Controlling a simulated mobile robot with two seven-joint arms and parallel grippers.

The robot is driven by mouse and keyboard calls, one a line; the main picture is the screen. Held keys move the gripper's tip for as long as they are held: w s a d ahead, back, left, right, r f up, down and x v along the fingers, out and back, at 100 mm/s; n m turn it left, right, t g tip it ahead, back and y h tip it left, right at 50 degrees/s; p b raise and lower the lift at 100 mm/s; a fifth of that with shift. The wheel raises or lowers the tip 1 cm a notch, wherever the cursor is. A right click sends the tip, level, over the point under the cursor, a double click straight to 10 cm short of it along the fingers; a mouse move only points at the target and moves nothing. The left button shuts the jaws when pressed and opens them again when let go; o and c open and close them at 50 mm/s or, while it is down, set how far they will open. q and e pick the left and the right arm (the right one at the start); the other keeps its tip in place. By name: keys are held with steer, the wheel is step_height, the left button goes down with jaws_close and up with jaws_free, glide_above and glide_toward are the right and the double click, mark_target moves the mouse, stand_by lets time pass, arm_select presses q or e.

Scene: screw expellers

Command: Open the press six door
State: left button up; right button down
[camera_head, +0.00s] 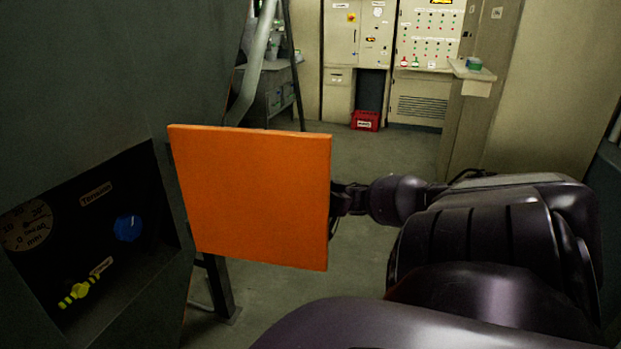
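An orange door panel (252,196) stands swung out from the dark grey press wall (85,75) on the left. Beside it is a dark recess (150,215) with a round gauge (27,226), a blue knob (128,228) and a yellow-and-black striped switch (78,291). My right arm comes in from the right, and its wrist reaches the door's right edge. The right gripper (337,200) is mostly hidden behind that edge, so its fingers cannot be made out. My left gripper does not show.
The grey floor (390,155) is clear beyond the door. A control cabinet (425,40) with several lights stands at the back, with a red box (365,120) near its foot. A small shelf (470,72) juts from the right wall. A dark post (218,285) stands below the door.

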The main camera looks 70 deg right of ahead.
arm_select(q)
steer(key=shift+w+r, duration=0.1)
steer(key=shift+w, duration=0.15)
arm_select(e)
steer(key=c, duration=1.1)
jaws_free()
steer(key=shift+w, duration=0.15)
steer(key=shift+d, duration=0.1)
arm_select(q)
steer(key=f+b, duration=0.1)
steer(key=b, duration=0.1)
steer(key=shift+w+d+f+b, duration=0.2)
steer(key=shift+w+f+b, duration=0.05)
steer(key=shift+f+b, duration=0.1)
arm_select(e)
steer(key=v, duration=1)
steer(key=shift+s+d, duration=0.25)
steer(key=shift+f, duration=0.1)
